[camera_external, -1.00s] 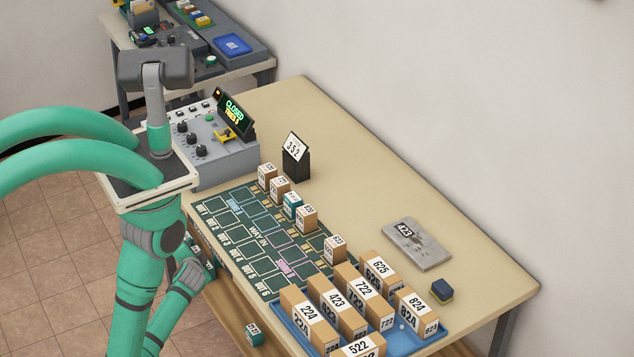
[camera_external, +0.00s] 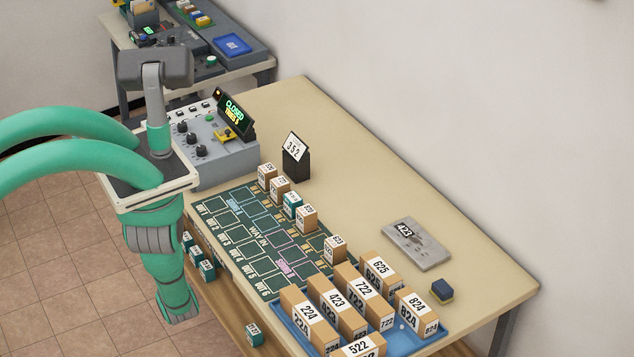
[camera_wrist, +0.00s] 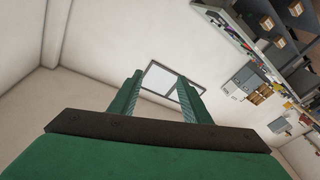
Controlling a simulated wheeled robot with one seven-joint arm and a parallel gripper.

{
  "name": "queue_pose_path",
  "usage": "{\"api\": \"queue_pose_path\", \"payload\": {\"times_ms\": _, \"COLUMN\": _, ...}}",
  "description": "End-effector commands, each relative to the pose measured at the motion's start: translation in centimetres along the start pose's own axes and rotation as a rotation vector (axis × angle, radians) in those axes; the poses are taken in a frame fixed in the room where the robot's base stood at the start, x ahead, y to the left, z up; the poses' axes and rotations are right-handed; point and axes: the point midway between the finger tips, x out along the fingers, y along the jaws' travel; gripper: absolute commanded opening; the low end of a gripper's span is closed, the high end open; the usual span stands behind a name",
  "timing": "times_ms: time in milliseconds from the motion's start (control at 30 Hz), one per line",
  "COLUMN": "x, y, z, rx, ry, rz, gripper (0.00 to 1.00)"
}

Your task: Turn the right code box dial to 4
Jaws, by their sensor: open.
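The grey code box (camera_external: 228,160) stands at the far left end of the table, partly hidden by my body in the external view. Its sloped front carries several black dials, the lowest right one being a dark dial (camera_external: 201,151). The dial readings are too small to tell. In the external view my arm hangs left of the table, away from the dials, and the fingers are hidden.
A green board (camera_external: 245,228) with small numbered boxes lies in front of the code box. A black stand (camera_external: 296,165) shows 352. A blue tray (camera_external: 408,341) of large boxes is at the near end.

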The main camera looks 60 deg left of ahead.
Motion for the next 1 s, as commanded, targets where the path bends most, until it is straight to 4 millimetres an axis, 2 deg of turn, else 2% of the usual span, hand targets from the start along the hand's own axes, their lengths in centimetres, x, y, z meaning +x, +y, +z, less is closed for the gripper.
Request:
{"api": "queue_pose_path", "payload": {"times_ms": 33, "x": 0.9, "y": 0.7, "z": -1.2, "rx": -0.021, "ry": 0.005, "rz": -0.018, "gripper": 0.43}}
{"api": "queue_pose_path", "payload": {"times_ms": 167, "x": 2.3, "y": 2.5, "z": -1.8, "rx": -0.009, "ry": -0.044, "rz": -0.085, "gripper": 0.43}}
{"api": "queue_pose_path", "payload": {"times_ms": 333, "x": 2.0, "y": 6.6, "z": 0.5, "rx": 0.079, "ry": -0.206, "rz": -0.173, "gripper": 0.43}}
{"api": "queue_pose_path", "payload": {"times_ms": 467, "x": 0.2, "y": 10.2, "z": 3.0, "rx": 0.157, "ry": -0.372, "rz": -0.219, "gripper": 0.43}}
{"api": "queue_pose_path", "payload": {"times_ms": 567, "x": -2.5, "y": 13.4, "z": 5.3, "rx": 0.218, "ry": -0.528, "rz": -0.238, "gripper": 0.43}}
{"api": "queue_pose_path", "payload": {"times_ms": 667, "x": -6.3, "y": 17.0, "z": 7.7, "rx": 0.280, "ry": -0.708, "rz": -0.234, "gripper": 0.43}}
{"api": "queue_pose_path", "payload": {"times_ms": 800, "x": -12.9, "y": 21.9, "z": 10.5, "rx": 0.368, "ry": -0.967, "rz": -0.193, "gripper": 0.43}}
{"api": "queue_pose_path", "payload": {"times_ms": 900, "x": -17.5, "y": 24.5, "z": 11.6, "rx": 0.419, "ry": -1.122, "rz": -0.152, "gripper": 0.43}}
{"api": "queue_pose_path", "payload": {"times_ms": 1000, "x": -21.0, "y": 26.3, "z": 12.2, "rx": 0.458, "ry": -1.232, "rz": -0.116, "gripper": 0.43}}
